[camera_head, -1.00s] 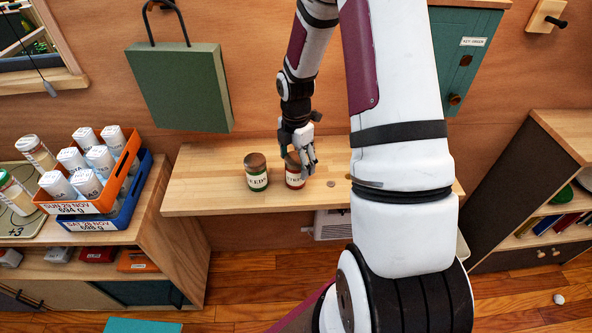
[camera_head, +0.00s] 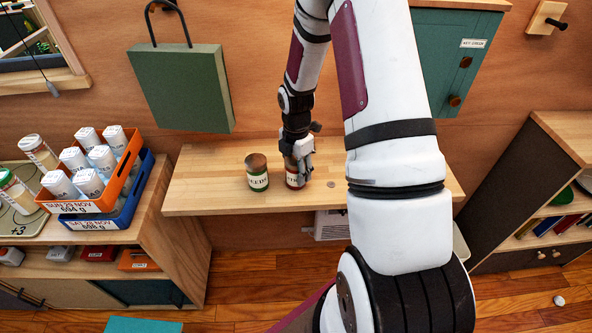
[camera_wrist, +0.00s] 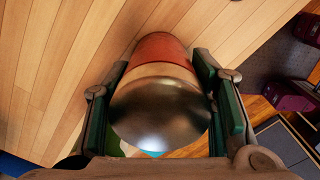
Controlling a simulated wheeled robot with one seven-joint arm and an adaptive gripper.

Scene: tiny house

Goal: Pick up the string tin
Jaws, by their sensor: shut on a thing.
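The red string tin (camera_head: 294,183) stands upright on the wooden shelf, with its label partly hidden by my fingers. My gripper (camera_head: 299,166) is around its upper part and shut on it. In the wrist view the tin's dark, shiny lid (camera_wrist: 160,113) faces the camera, with a pale label band and the red body (camera_wrist: 162,48) beyond. The fingers of my gripper (camera_wrist: 165,105) lie on both sides of the tin. I cannot see any gap under the tin.
A green tin labelled SEEDS (camera_head: 257,176) stands just left on the same shelf (camera_head: 210,190). A small round disc (camera_head: 331,184) lies to the right. A green bag (camera_head: 182,85) hangs on the wall behind. Orange (camera_head: 122,170) and blue crates stand at left.

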